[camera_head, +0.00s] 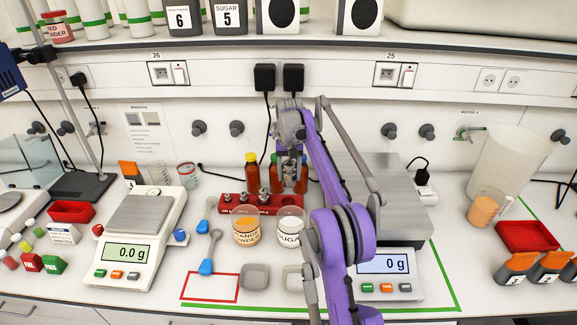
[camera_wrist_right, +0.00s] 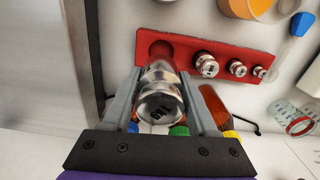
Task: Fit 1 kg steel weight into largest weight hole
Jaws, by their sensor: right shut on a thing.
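The red weight block (camera_head: 248,209) lies behind two beakers; it also shows in the right wrist view (camera_wrist_right: 183,45). Its largest hole (camera_wrist_right: 161,48) is a round dark-red recess at one end, partly visible. Smaller steel weights (camera_wrist_right: 206,65) sit in the other holes. My right gripper (camera_head: 289,178) is over the block's right end. It is shut on the large shiny steel weight (camera_wrist_right: 160,105), with one finger on each side. The weight overlaps the hole's near edge in the right wrist view; I cannot tell whether it is touching the block. My left gripper is not in view.
An orange powder beaker (camera_head: 246,232) and a sugar beaker (camera_head: 290,234) stand in front of the block. Brown bottles (camera_head: 252,175) stand close behind it. A balance (camera_head: 131,250) is at left; another scale (camera_head: 390,264) is at right, partly behind my right arm.

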